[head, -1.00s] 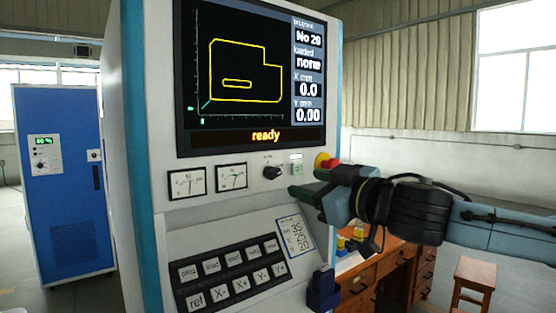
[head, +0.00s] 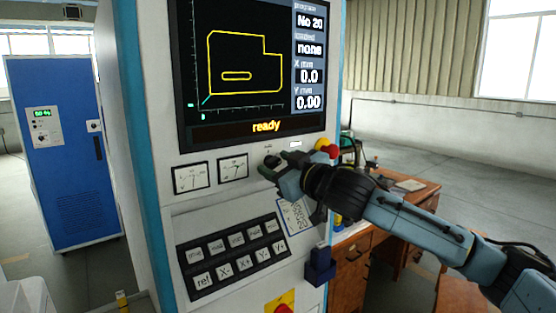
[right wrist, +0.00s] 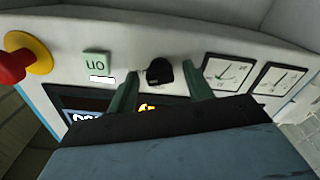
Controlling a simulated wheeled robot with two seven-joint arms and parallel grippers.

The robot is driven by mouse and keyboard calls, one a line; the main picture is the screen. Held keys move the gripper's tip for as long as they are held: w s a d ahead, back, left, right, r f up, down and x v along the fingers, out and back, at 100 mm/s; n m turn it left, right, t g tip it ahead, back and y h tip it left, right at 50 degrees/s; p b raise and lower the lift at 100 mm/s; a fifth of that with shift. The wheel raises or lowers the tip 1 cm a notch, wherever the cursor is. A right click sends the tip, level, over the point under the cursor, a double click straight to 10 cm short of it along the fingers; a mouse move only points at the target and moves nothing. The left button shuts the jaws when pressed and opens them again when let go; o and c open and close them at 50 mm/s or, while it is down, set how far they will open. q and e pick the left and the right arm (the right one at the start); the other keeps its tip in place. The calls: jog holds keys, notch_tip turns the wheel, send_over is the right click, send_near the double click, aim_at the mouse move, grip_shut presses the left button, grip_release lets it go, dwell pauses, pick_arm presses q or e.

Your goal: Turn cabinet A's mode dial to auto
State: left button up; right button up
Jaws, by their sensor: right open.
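A black rotary dial (head: 271,160) sits on the white console's front panel, right of two gauges. In the right wrist view the dial (right wrist: 159,72) shows between and just beyond my fingertips; its small lettering is not legible. My right gripper (head: 273,165) is open in front of the dial, one finger to each side, and partly hides it in the head view. The right gripper also shows in the wrist view (right wrist: 158,90). I see no clear contact. No letter A is readable on the console or on the blue cabinet (head: 70,190). My left gripper is not in view.
A red emergency button (head: 329,150) with a yellow base is close right of my gripper. The console screen (head: 245,75) reads "ready". A keypad (head: 232,256) is below; a wooden desk (head: 352,285) stands behind right.

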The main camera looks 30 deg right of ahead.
jog(key=shift+w, duration=0.1)
jog(key=c, duration=1)
jog(key=n+p, duration=0.2)
jog(key=n, duration=0.1)
jog(key=shift+r+n+p, duration=0.1)
jog(key=shift+n+p, duration=0.2)
jog(key=shift+p, duration=0.05)
jog(key=n+p, duration=0.2)
jog(key=n, duration=0.1)
jog(key=shift+n, duration=0.3)
jog(key=n+p, duration=0.3)
jog(key=n, duration=0.1)
jog(key=shift+n+p, duration=0.6)
jog(key=shift+n, duration=1)
